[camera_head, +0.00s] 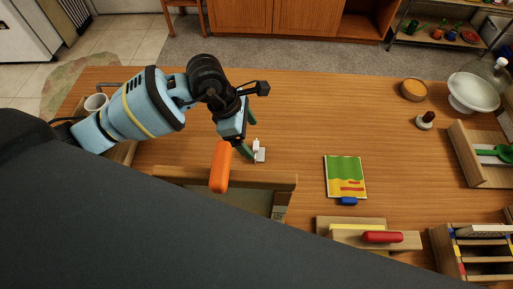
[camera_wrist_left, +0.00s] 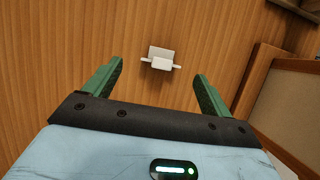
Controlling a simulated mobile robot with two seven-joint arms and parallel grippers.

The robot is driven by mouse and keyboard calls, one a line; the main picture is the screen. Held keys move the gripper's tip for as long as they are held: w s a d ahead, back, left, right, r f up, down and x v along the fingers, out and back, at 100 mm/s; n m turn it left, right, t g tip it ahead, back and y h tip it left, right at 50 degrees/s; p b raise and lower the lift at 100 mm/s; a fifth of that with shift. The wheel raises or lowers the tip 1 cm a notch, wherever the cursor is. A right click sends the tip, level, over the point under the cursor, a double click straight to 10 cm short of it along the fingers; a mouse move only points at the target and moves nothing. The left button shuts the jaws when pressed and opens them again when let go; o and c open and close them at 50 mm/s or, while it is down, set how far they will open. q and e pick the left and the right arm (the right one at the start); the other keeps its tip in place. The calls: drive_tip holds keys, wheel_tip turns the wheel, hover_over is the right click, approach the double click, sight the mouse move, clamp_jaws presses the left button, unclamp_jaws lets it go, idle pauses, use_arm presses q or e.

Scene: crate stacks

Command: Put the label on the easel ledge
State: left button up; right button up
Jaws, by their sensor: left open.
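A small white label (camera_head: 260,153) with a folded plate and short side pegs lies on the wooden table. It also shows in the left wrist view (camera_wrist_left: 160,58), between and just beyond the green fingertips. My left gripper (camera_head: 249,136) is open and empty, close to the label; contact cannot be told. A wooden stand (camera_head: 350,224) with a flat ledge, a yellow strip and a red piece is at the lower right. I cannot tell whether it is the easel. My right gripper is out of view.
An orange block (camera_head: 220,167) is beside the gripper, by an open wooden box (camera_head: 285,181). A green and yellow card (camera_head: 345,175) lies right of centre. A wooden rack (camera_head: 445,251), a bowl (camera_head: 474,92) and a stamp (camera_head: 426,120) stand farther right. The table's middle is clear.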

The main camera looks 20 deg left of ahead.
sight(257, 145)
use_arm(q)
drive_tip(key=shift+x, duration=3)
drive_tip(key=shift+s+d+r, duration=0.1)
drive_tip(key=shift+d, duration=0.05)
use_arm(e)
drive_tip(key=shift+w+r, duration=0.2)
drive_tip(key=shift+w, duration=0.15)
use_arm(q)
drive_tip(key=shift+c, duration=0.2)
drive_tip(key=c, duration=1.1)
wheel_tip(257, 145, up, 10)
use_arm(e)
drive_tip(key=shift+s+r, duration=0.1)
use_arm(q)
drive_tip(key=shift+s, duration=0.15)
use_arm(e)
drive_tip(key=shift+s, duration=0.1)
